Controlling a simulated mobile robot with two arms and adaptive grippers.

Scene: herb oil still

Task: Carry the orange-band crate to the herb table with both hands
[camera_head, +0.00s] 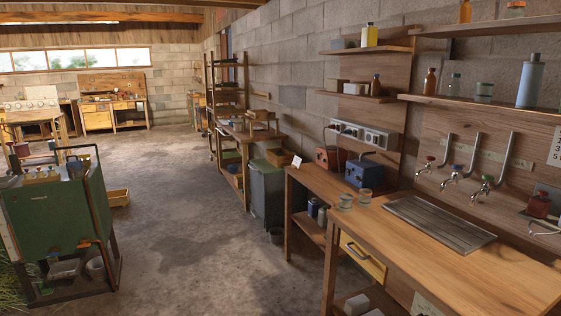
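I cannot make out a crate with an orange band in the head view. A small yellow-brown crate (117,197) sits on the floor behind a green cart at the left, and I see no orange band on it. Small wooden boxes (262,116) stand on a wooden bench (236,134) along the right wall, too small to tell any band. Which table is the herb table is not clear. Neither of my grippers shows in this view.
The green cart (55,215) with bottles on top stands at the near left. A wooden counter (440,262) with taps (452,175) fills the right. The concrete floor (185,225) between is clear.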

